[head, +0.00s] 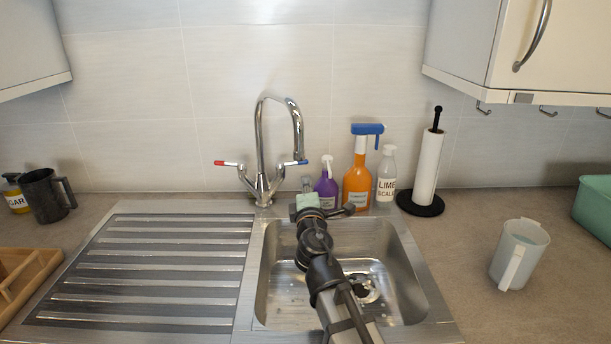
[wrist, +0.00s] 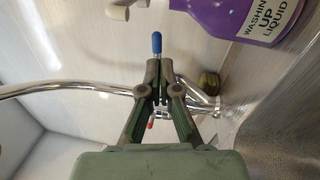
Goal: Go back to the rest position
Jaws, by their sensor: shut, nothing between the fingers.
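My gripper (head: 306,186) is over the back of the sink (head: 405,290), just right of the tap's base in the head view. Its pale green body hides most of the fingers there. In the wrist view my gripper (wrist: 161,64) shows its two dark fingers drawn together at the tips, with nothing held. The chrome tap (head: 262,150) stands behind the sink with a red-tipped and a blue-tipped lever. In the wrist view the tap (wrist: 75,87) lies beyond the fingers, its blue tip just past them. I cannot tell whether they touch.
A purple washing-up bottle (head: 326,188), an orange spray bottle (head: 357,180) and a lime scale bottle (head: 386,178) stand close right of my gripper. Further right are a paper roll (head: 429,165) and a pale jug (head: 520,255). Wall cabinets (head: 540,50) hang above. The drainer (head: 160,270) is clear.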

